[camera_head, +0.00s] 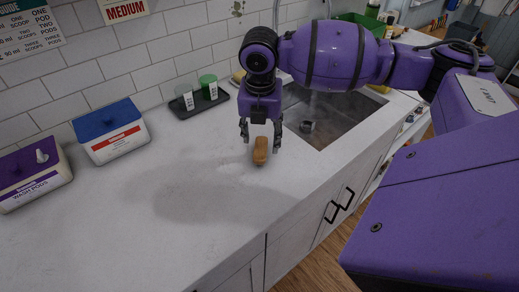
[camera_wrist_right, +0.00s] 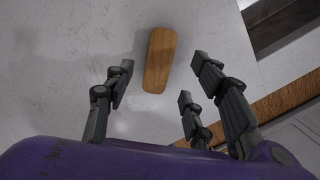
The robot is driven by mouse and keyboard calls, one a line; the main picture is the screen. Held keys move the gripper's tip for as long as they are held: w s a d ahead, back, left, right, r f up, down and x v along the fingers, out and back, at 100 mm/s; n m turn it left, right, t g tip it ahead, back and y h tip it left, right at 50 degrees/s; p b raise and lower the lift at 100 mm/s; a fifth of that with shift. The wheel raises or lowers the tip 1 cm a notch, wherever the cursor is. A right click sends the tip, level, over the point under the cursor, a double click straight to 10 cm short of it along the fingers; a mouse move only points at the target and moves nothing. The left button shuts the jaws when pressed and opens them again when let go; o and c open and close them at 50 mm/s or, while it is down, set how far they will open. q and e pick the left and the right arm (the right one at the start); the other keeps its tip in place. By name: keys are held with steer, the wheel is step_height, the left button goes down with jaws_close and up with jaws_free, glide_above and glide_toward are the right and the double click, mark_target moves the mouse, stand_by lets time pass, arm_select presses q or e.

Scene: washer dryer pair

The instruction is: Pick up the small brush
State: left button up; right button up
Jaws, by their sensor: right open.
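My right gripper (camera_head: 260,143) is open and empty above the counter, just behind and over the brush. In the right wrist view the fingers (camera_wrist_right: 155,88) are spread, and the brush lies beyond their tips, between the left finger and the right ones. My left gripper is not in view.
A black tray (camera_head: 182,112) with two cups stands by the wall. A blue-lidded box (camera_head: 112,133) and a purple wash pods box (camera_head: 33,178) stand left. The front counter is clear.

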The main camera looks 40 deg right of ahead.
mark_target(261, 147)
steer(key=f, duration=0.4)
steer(key=shift+w+d+f, duration=0.1)
steer(key=shift+w, duration=0.15)
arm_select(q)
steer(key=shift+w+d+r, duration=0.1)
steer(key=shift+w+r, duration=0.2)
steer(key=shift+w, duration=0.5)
arm_select(e)
steer(key=shift+c, duration=0.4)
steer(key=c, duration=1.1)
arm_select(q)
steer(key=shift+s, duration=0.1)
arm_select(e)
steer(key=shift+c, duration=0.2)
steer(key=shift+r, duration=0.2)
